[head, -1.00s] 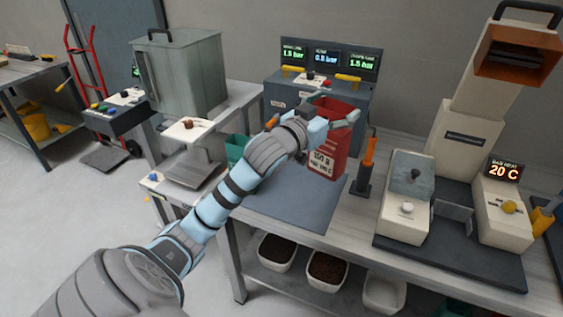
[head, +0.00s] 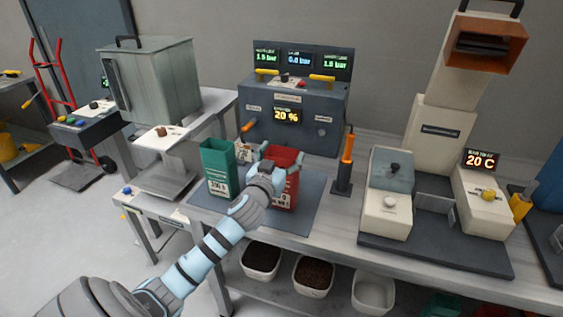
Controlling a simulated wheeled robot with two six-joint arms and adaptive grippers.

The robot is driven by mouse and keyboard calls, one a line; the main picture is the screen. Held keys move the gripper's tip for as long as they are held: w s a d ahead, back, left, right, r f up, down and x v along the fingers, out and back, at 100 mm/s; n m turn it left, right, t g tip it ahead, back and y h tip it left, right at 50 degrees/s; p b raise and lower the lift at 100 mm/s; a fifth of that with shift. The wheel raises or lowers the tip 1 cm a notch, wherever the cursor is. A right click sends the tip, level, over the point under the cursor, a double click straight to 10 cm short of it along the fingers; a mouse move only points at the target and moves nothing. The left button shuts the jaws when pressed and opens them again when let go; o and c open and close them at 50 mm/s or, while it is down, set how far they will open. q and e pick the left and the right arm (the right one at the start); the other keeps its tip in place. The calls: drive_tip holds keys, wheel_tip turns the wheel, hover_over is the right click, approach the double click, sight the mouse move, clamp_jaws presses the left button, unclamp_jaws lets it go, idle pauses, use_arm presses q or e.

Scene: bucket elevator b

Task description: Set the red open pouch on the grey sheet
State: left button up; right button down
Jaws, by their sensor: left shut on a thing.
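The red open pouch (head: 290,187) is upright over the grey sheet (head: 308,212) on the bench. Its mouth faces up and a white label shows low on its front. My left gripper (head: 284,161) is shut on the pouch near its top rim. My left wrist hides the pouch's left side and much of its lower front. I cannot tell whether its base touches the sheet. My right gripper is out of view.
A green open pouch (head: 216,168) stands on the left of the sheet. A dark control box (head: 290,118) stands behind. An orange-handled tool in a stand (head: 343,170) and a cream sealing machine (head: 388,205) are to the right.

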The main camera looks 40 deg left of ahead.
use_arm(q)
drive_tip(key=shift+f, duration=0.3)
drive_tip(key=o, duration=0.9)
drive_tip(key=shift+c, duration=0.2)
drive_tip(key=v, duration=1.2)
drive_tip(key=shift+r, duration=0.1)
